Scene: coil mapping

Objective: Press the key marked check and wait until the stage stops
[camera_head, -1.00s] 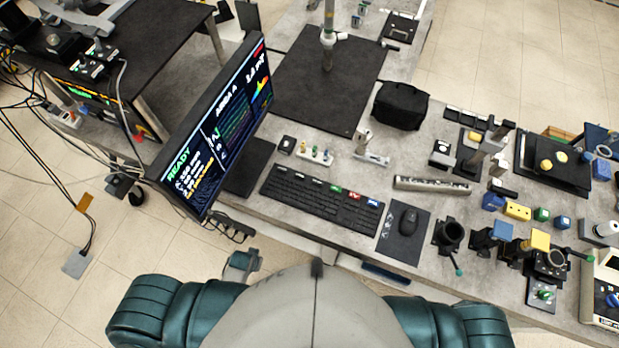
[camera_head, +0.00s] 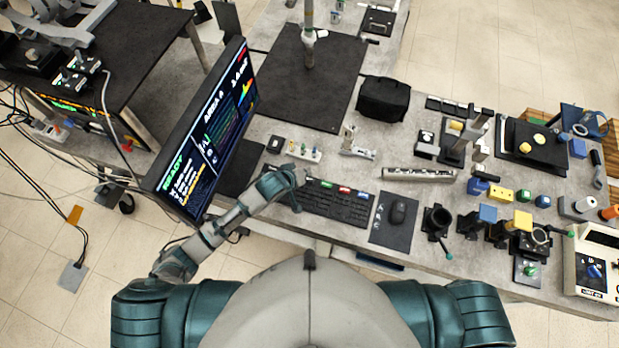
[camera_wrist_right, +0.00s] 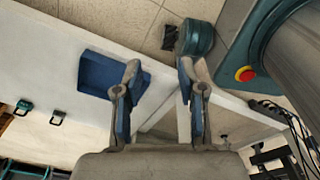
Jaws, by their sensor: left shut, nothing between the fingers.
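The black keyboard (camera_head: 345,209) lies on the grey bench in the head view, with green, red and blue keys along its top row. The lettering on its keys is too small to read, so I cannot tell which is marked check. My left gripper (camera_head: 298,190) is shut and empty over the keyboard's left end, hiding that part; I cannot tell whether it touches a key. The monitor (camera_head: 205,138) shows READY in green, AREA A and a coloured plot. My right gripper (camera_wrist_right: 159,72) is open and empty in the right wrist view, away from the keyboard.
A mouse (camera_head: 398,212) on a dark pad lies right of the keyboard. A small white block with pegs (camera_head: 304,151) and a metal bracket (camera_head: 355,147) stand behind it. Optical mounts and coloured blocks crowd the bench's right side. A black bag (camera_head: 384,99) sits farther back.

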